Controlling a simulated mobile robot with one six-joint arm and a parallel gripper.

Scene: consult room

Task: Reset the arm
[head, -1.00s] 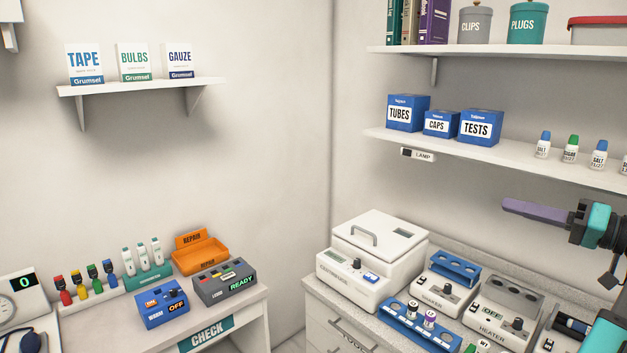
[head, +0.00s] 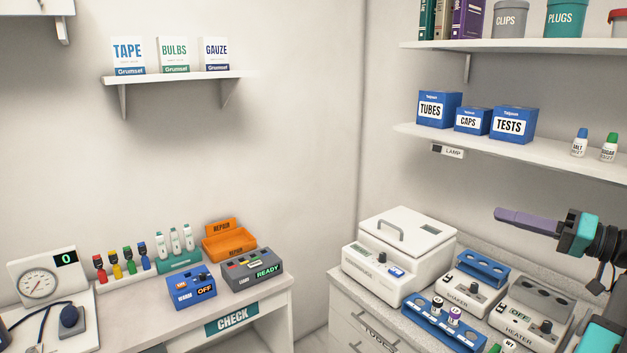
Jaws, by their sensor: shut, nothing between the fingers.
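My gripper (head: 503,213) is at the right of the head view, with purple fingers pointing left and a teal and black wrist behind them. The fingers are together with nothing between them. In the picture it shows above the shaker (head: 470,288) and heater (head: 528,312), below the shelf (head: 520,155). It appears clear of both. The rest of my arm runs off the right edge.
A centrifuge (head: 405,245) and a blue tube rack (head: 437,322) stand on the right counter. Boxes and bottles line the shelf above. On the left counter are an orange repair tray (head: 228,248), a warmer (head: 191,290) and a gauge (head: 40,283).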

